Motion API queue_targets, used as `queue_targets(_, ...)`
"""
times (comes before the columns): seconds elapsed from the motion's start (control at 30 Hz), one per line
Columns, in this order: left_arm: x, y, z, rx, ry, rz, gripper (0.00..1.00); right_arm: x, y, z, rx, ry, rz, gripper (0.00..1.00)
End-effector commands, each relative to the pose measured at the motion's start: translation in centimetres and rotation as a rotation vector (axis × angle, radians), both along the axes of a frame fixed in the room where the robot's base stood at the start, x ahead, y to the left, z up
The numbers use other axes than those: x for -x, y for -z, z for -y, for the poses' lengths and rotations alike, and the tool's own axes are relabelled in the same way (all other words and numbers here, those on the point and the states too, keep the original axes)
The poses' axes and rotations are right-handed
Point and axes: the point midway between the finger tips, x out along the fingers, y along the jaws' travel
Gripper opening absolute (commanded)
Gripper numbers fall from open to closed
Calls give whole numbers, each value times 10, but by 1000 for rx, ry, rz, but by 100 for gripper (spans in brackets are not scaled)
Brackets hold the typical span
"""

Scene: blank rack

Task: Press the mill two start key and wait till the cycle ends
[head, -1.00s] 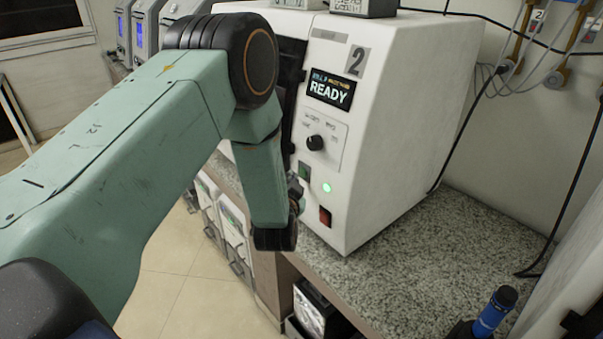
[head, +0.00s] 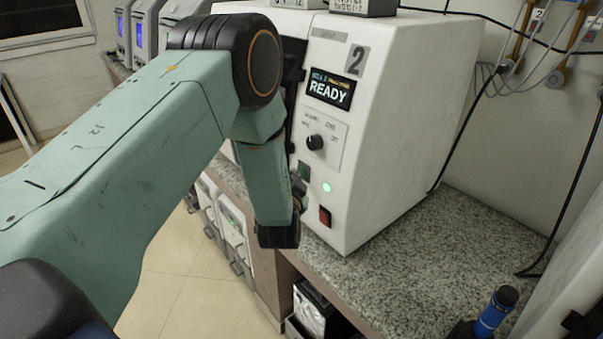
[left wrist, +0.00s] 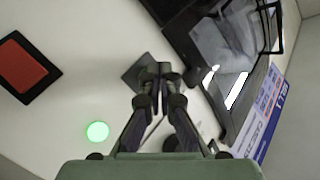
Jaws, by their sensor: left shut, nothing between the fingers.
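Mill two (head: 400,130) is the white machine with a "2" on its front; its display (head: 331,90) reads READY. The small green start key (head: 304,170) is on its front panel, beside a lit green lamp (head: 327,187) and above a red key (head: 325,216). In the left wrist view the lamp (left wrist: 97,131) glows and the red key (left wrist: 25,65) is at left. My left gripper (left wrist: 155,72) is shut and empty, its tips in front of the start key's dark frame (left wrist: 132,78), hiding most of it. I cannot tell whether they touch. My right gripper is not in view.
A black knob (head: 315,142) sits above the keys. Cables hang on the wall at right. Other machines (head: 145,30) stand at back left.

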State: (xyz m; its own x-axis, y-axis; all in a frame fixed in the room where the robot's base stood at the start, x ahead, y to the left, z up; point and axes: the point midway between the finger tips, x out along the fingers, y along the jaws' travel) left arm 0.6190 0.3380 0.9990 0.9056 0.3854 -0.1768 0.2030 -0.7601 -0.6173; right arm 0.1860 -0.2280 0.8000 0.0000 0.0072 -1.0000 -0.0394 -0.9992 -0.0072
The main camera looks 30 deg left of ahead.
Motion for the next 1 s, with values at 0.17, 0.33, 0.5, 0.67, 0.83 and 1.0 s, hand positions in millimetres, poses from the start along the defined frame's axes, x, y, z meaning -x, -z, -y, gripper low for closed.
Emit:
queue_targets(0.17, -1, 0, 0, 0, 0, 0, 0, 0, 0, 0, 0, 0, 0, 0)
queue_targets(0.33, -2, 0, 1, 0, -1, 1, 0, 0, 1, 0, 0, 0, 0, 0)
queue_targets(0.5, -4, 0, 1, 0, -1, 1, 0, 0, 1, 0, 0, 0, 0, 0)
queue_targets(0.67, -5, 0, 2, 0, -1, 1, 0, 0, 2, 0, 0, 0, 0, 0)
queue_targets(0.83, -7, 0, 3, 0, -1, 1, 0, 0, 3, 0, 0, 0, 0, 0)
queue_targets(1.0, -8, 0, 3, -1, 0, 1, 0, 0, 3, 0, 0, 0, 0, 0)
